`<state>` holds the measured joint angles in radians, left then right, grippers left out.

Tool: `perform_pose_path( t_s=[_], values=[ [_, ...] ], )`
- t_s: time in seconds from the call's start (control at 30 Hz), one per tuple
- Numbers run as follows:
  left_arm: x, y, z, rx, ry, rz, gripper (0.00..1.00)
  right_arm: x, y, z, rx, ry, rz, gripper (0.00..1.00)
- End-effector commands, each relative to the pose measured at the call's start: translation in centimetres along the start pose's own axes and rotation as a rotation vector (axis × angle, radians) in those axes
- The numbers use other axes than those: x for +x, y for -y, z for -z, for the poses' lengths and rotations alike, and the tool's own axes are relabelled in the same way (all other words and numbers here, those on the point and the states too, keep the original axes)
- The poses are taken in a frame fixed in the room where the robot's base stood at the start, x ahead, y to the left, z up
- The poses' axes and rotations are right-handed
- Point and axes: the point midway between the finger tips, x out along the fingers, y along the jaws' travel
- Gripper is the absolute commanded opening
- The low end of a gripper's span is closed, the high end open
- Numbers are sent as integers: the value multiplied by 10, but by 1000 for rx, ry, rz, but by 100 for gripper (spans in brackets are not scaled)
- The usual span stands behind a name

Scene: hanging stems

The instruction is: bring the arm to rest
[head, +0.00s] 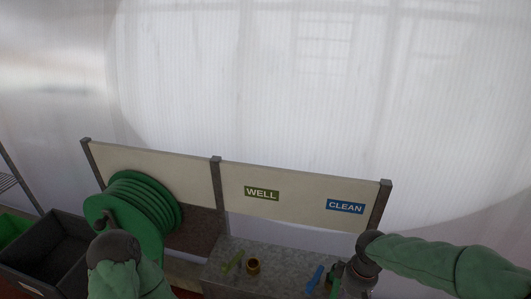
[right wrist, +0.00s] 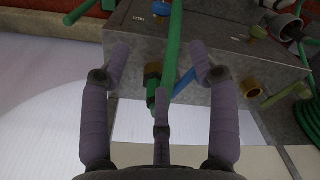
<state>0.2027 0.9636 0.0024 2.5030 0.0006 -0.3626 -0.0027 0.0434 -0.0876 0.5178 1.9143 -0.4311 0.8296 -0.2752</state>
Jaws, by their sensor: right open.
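My right arm comes in from the right in the head view, in a green sleeve, with its wrist bent down beside the CLEAN sign. My right gripper (head: 353,285) is over the right end of the grey bench. In the right wrist view my right gripper (right wrist: 160,65) has its fingers spread wide. A green hose (right wrist: 172,50) with a brass fitting (right wrist: 152,72) and a blue handle (right wrist: 184,82) show beyond and between the fingers; I cannot tell whether they touch. My left arm shows at the lower left, its fingers out of sight.
A green hose reel (head: 150,200) stands left of the grey bench (head: 240,276). A back panel bears a WELL sign (head: 262,193) and a CLEAN sign (head: 345,206). A brass fitting (head: 253,266) sits on the bench. A dark crate (head: 48,250) stands at far left.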

Motion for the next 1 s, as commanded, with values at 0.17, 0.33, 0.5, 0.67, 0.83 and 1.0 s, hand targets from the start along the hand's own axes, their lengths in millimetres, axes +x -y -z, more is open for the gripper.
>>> perform_pose_path(
  t_s=[0.17,0.33,0.5,0.67,0.83,1.0],
  values=[
    [5,2,0,0,0,0,40,28,10,6,22,-13,37,61],
    [10,4,0,0,1,0,40,61,24,12,62,-33,84,61],
    [19,7,0,0,0,0,40,110,46,18,131,-55,150,61],
    [30,10,1,0,1,0,40,170,75,19,241,-77,224,61],
    [40,14,1,0,1,0,40,228,105,11,381,-90,281,61],
    [51,18,2,0,1,0,40,280,132,-5,529,-91,312,61]
  ],
)
